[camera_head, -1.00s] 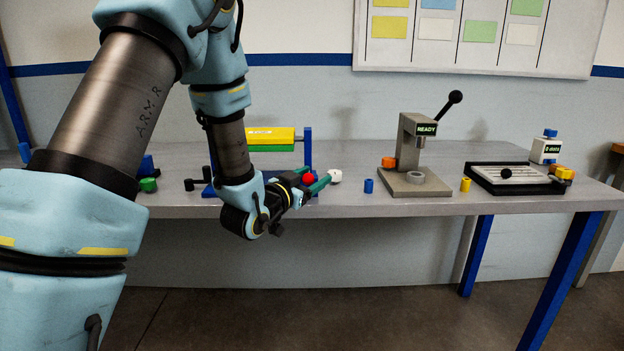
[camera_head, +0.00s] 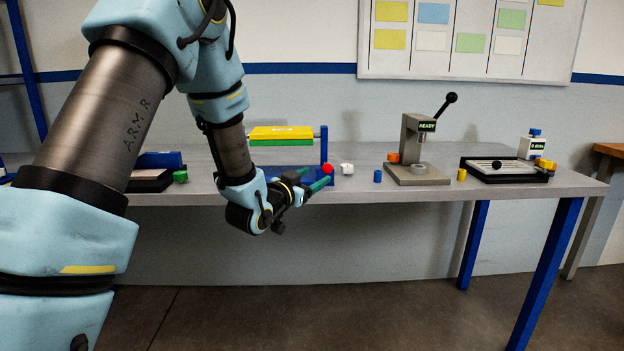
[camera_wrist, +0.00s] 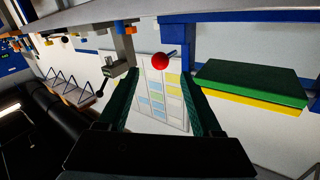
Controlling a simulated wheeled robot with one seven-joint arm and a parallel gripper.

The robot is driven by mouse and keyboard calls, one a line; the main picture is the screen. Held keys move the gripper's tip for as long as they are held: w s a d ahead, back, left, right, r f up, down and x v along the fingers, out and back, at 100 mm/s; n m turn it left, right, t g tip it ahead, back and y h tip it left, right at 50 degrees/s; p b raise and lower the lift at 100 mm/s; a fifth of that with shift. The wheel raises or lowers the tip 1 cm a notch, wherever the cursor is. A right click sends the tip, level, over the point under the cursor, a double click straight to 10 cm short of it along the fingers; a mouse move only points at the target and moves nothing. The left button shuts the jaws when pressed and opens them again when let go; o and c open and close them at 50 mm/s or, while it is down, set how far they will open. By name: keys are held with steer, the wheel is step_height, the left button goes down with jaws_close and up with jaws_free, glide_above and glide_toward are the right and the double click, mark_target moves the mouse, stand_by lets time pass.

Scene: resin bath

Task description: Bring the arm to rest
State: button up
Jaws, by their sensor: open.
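My gripper (camera_head: 317,178) is at the front edge of the workbench (camera_head: 400,191), left of the middle in the head view. Its green fingers point right and away from me. In the wrist view the two green fingers (camera_wrist: 156,108) stand wide apart with nothing between them at the tips. A red ball knob (camera_head: 328,169) shows just behind the fingertips in the head view. In the wrist view the red knob (camera_wrist: 161,61) lies above and beyond the gap. I cannot tell whether a finger touches it. My arm is bent over the left of the bench.
A blue stand with a yellow and green block (camera_head: 281,137) is behind my gripper. A white piece (camera_head: 347,169), a blue piece (camera_head: 378,176), a grey press (camera_head: 417,172) reading READY and a black-rimmed tray (camera_head: 507,178) stand to the right. A green piece (camera_head: 180,177) is left.

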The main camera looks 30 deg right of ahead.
steer(key=w+a+n+y+p, duration=0.25)
steer(key=a+y, duration=0.25)
steer(key=a, duration=0.6)
steer(key=w+a+n+y+p, duration=0.2)
steer(key=a+n+y, duration=0.25)
steer(key=a, duration=0.65)
steer(key=s+a+r+n+g+y+p, duration=0.1)
steer(key=s+a+n+g+y+p, duration=0.3)
steer(key=s+a, duration=1.4)
steer(key=a+n+g+y, duration=0.1)
steer(key=g, duration=0.2)
steer(key=shift+a+n+g+y+p, duration=0.3)
steer(key=shift+a+n+y+p, duration=0.05)
steer(key=shift+n, duration=0.05)
